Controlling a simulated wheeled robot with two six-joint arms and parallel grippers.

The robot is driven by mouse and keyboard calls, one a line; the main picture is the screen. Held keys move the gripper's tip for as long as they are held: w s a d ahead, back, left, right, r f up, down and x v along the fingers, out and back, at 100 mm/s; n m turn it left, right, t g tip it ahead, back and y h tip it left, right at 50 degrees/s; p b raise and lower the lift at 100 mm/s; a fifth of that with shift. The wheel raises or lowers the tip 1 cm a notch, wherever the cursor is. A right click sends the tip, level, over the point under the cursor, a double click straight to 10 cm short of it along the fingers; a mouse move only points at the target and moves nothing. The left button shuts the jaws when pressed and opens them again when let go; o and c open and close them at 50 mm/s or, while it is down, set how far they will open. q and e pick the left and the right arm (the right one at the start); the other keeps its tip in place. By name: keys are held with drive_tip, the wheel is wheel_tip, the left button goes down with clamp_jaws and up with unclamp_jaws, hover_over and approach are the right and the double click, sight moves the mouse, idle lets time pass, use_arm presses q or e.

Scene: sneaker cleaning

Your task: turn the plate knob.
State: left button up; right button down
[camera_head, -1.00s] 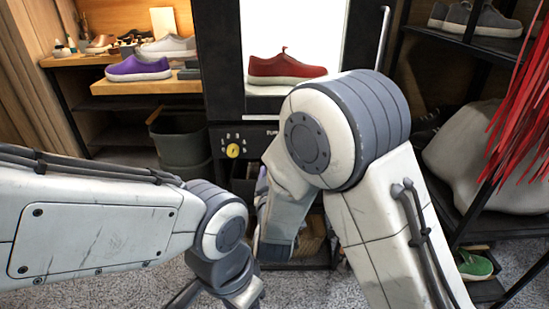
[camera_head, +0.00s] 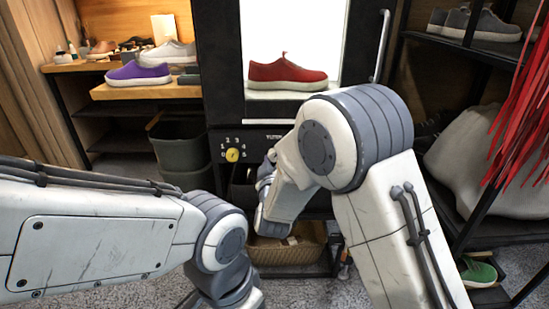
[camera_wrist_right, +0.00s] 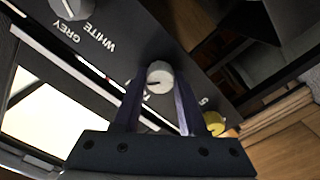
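In the right wrist view, a round white knob (camera_wrist_right: 159,75) with a dark pointer mark sits on a black panel. The label beside it is mostly hidden by a finger, so I cannot read it fully. My right gripper (camera_wrist_right: 159,88) is open, its two dark fingers on either side of this knob with small gaps visible. In the head view my right forearm hides the white knob and most of the gripper. A yellow knob (camera_head: 232,155) with numbers around it is left of my right arm; it also shows in the wrist view (camera_wrist_right: 214,122). My left gripper is not in view.
Another pale knob (camera_wrist_right: 72,8) sits by the GREY and WHITE labels. A red sneaker (camera_head: 287,74) stands in the lit cabinet above the panel. A wicker basket (camera_head: 288,252) is below. A grey bin (camera_head: 180,145) stands left and a shoe rack (camera_head: 470,60) right.

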drive_tip(key=shift+m, duration=0.4)
drive_tip(key=shift+d+f+m+b, duration=0.1)
drive_tip(key=shift+m+b, duration=2.35)
drive_tip(key=shift+m, duration=1.85)
drive_tip(key=shift+d+m+b, duration=0.1)
drive_tip(key=shift+m+b, duration=2.3)
drive_tip(key=shift+m, duration=1.9)
drive_tip(key=shift+c, duration=2.3)
unclamp_jaws()
